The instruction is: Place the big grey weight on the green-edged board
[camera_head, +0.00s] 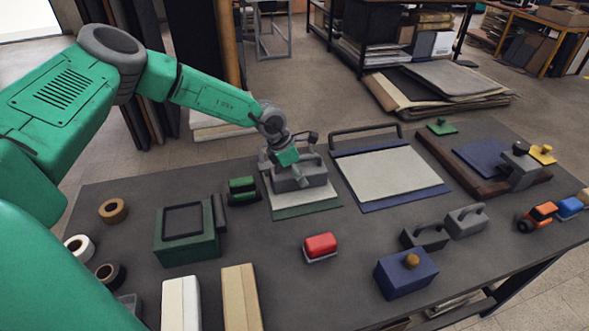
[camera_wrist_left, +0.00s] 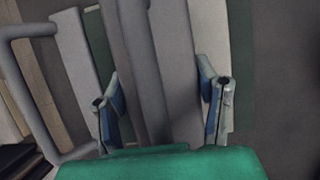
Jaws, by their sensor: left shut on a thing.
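The big grey weight (camera_head: 299,180) is at the far middle of the table, over the green-edged board (camera_head: 306,211). The board's pale top and green front edge show in front of the weight. My left gripper (camera_head: 296,165) is shut on the weight from above. In the left wrist view the weight (camera_wrist_left: 178,60) and its bar handle lie between the two fingers (camera_wrist_left: 162,105), with the board's pale and green strips (camera_wrist_left: 242,60) beside them. I cannot tell whether the weight's underside touches the board. My right gripper is not in view.
A blue-edged board (camera_head: 390,175) with a bar lies just right. A small green block (camera_head: 242,190) stands close left, and a green box (camera_head: 188,235) further left. A red brush-like block (camera_head: 320,246), small grey weights (camera_head: 466,220) and a blue box (camera_head: 405,275) are nearer.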

